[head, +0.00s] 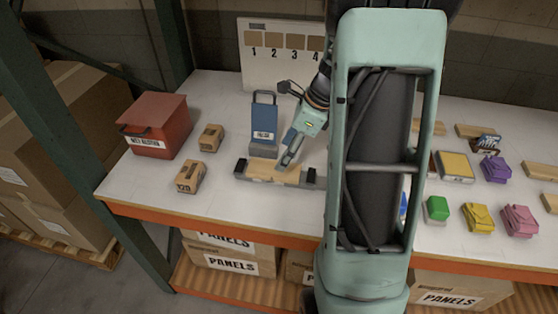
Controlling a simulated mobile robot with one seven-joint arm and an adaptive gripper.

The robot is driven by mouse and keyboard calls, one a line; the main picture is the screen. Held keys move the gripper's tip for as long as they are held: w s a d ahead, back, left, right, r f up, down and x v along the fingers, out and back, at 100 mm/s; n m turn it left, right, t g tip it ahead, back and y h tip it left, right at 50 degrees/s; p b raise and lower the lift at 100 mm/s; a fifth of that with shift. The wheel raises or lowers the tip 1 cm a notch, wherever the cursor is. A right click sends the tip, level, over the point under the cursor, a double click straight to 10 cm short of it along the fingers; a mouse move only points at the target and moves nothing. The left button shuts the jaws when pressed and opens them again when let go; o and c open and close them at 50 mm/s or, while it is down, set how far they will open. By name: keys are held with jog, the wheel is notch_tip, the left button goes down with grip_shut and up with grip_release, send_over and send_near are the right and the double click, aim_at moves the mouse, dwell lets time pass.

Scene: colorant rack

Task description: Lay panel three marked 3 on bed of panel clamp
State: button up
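The panel clamp (308,178) is a low grey bed with dark end blocks, near the table's front edge. A pale wooden panel (262,173) lies on its bed; no number is readable on it. My gripper (287,161) points down over the panel and appears to be at or just above its surface. The fingers are too small to tell whether they are open or shut, or whether they touch the panel. My arm hides part of the table to the right of the clamp.
A blue handled tool (264,118) stands right behind the clamp. A board numbered 1 to 4 (256,75) stands behind. Wooden pieces (476,130) and coloured pouches (495,169) crowd the right.

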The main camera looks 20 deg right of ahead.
jog(key=v, duration=0.6)
jog(key=shift+s, duration=0.1)
jog(key=shift+d, duration=0.15)
